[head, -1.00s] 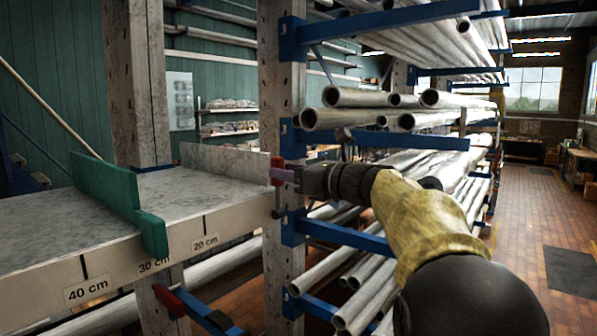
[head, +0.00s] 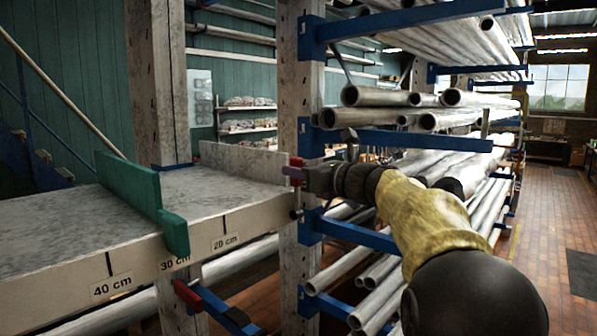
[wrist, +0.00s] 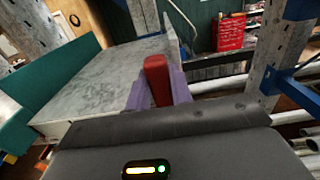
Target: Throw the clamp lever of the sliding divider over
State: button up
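The sliding divider, a green upright plate (head: 140,200), stands across the grey shelf near the 30 cm mark. My gripper (head: 296,173) is at the shelf's right end, by a rack upright. Between its purple fingers is a red lever handle (head: 296,162). In the wrist view, the fingers of my gripper (wrist: 158,92) flank the red handle (wrist: 155,72) closely on both sides and look shut on it. The green divider (wrist: 55,70) is at the left there. The handle's lower part and pivot are hidden by the fingers, and its link to the divider cannot be seen.
The shelf (head: 60,225) carries 20, 30 and 40 cm marks and a low grey fence (head: 240,160) at its end. A rack of metal pipes (head: 400,97) on blue arms stands close behind and right of my arm. Brick floor (head: 545,220) is open at far right.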

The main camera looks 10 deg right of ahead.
jog(key=shift+s+d+f, duration=0.1)
jog(key=shift+d, duration=0.05)
jog(key=shift+b+v, duration=0.4)
jog(key=shift+v, duration=0.5)
jog(key=shift+s+d+f, duration=0.1)
jog(key=shift+s+f, duration=0.05)
jog(key=shift+s+d+f+b, duration=0.25)
jog(key=shift+s+d+b, duration=0.25)
jog(key=shift+s, duration=0.2)
jog(key=shift+f, duration=0.1)
dwell(0.3)
jog(key=shift+s+d+f+b, duration=0.45)
jog(key=shift+s+d+b, duration=0.05)
jog(key=shift+s+b, duration=0.25)
